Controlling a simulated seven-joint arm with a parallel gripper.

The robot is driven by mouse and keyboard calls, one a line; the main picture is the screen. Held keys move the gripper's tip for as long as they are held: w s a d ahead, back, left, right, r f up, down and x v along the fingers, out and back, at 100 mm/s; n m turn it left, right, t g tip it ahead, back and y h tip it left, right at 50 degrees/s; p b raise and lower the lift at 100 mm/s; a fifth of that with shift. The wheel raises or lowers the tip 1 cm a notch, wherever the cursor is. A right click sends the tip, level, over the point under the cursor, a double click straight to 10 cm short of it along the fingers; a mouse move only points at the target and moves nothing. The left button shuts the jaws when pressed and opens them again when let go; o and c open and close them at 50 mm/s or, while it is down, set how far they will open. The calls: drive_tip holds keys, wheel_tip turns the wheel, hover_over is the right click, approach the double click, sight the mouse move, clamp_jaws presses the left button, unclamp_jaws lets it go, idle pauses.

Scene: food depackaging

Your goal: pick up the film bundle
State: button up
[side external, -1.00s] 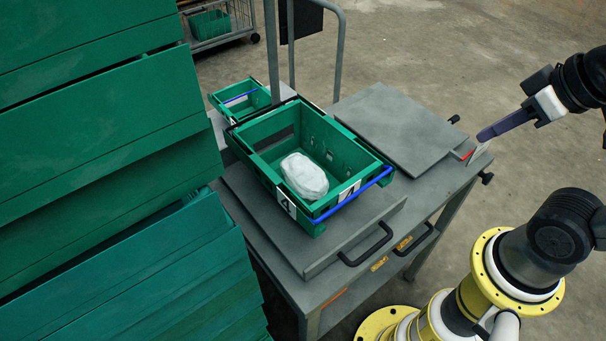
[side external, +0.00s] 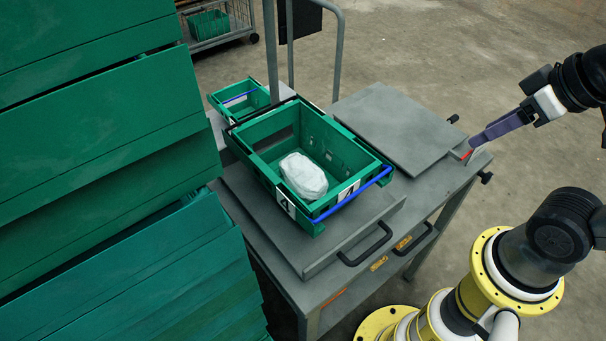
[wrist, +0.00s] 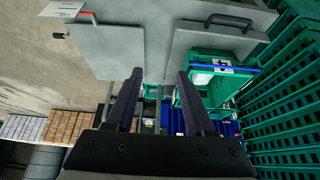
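The film bundle is a white, crumpled, rounded lump (side external: 304,176) lying in the near part of a green crate (side external: 262,130) with a blue bar on the cart. In the wrist view a pale patch that looks like it shows inside the crate (wrist: 215,58), right of my fingers. My gripper (side external: 474,142) is well to the right of the crate, over the cart's right edge, and touches no bundle. In the wrist view my gripper (wrist: 160,72) has its two dark fingers apart with nothing between them.
A smaller green crate (side external: 240,100) stands behind the large one. Tall stacked green crates (side external: 100,150) rise at the left. A flat grey panel (side external: 390,125) lies clear on the cart's right side. Grey upright posts (side external: 272,50) stand at the back.

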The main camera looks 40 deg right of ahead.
drive_tip(key=o, duration=0.7)
drive_tip(key=shift+c, duration=0.2)
